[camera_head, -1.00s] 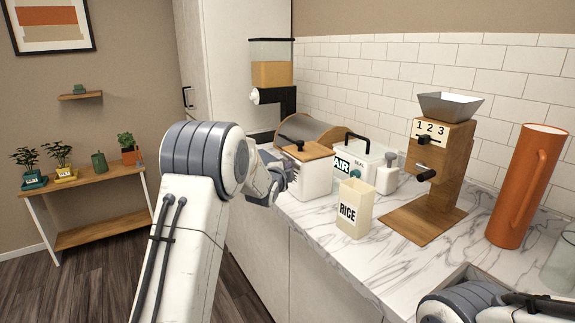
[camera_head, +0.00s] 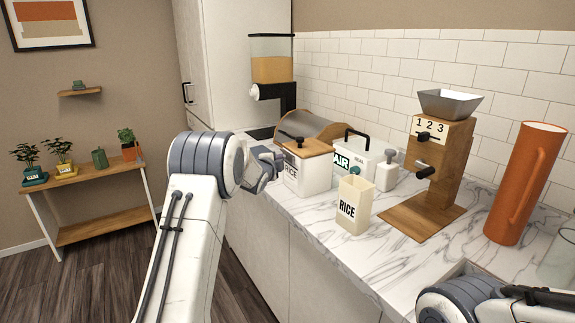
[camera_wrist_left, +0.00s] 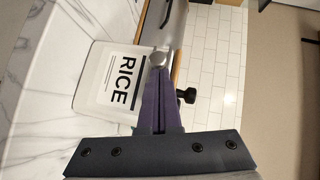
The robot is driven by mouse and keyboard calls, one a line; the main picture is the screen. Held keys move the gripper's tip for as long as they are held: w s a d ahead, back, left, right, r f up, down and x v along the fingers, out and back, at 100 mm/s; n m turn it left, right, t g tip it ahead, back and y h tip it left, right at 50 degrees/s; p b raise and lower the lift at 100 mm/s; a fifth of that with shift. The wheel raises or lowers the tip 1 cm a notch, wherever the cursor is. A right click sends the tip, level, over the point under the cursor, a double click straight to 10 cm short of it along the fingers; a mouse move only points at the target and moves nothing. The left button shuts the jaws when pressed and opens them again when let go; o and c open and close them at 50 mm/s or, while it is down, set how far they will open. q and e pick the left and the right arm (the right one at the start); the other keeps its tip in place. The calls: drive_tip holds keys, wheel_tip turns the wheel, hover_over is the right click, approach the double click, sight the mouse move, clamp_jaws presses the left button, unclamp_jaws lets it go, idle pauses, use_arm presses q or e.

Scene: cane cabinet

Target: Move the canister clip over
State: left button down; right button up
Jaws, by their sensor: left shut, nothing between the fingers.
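The canister (camera_head: 309,173) is a white box with a wooden lid (camera_head: 310,148) and a dark knob on top, standing on the marble counter. In the left wrist view the canister (camera_wrist_left: 92,80) shows its RICE label, and a small silvery piece that looks like its clip (camera_wrist_left: 157,59) sits at the lid edge. My left gripper (camera_head: 276,159) is at the canister's left side, near lid height. In the left wrist view its fingers (camera_wrist_left: 159,75) are shut and empty, with the tips at the clip; touching or just short cannot be told. My right gripper is out of view.
A cream RICE box (camera_head: 354,207) stands in front of the canister. The AIR box (camera_head: 352,163), a white pump bottle (camera_head: 388,172), a wooden grinder (camera_head: 439,173) and an orange pitcher (camera_head: 522,190) stand to the right. A dispenser (camera_head: 271,70) is behind. Bare counter lies in front.

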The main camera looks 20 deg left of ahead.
use_arm(q)
drive_tip(key=shift+a, duration=0.1)
drive_tip(key=d+b+v, duration=0.2)
drive_tip(key=b+v, duration=0.3)
drive_tip(key=v, duration=0.8)
drive_tip(key=shift+w+d+r, duration=0.2)
drive_tip(key=shift+d+r, duration=0.05)
drive_tip(key=shift+d, duration=0.15)
drive_tip(key=shift+d, duration=0.1)
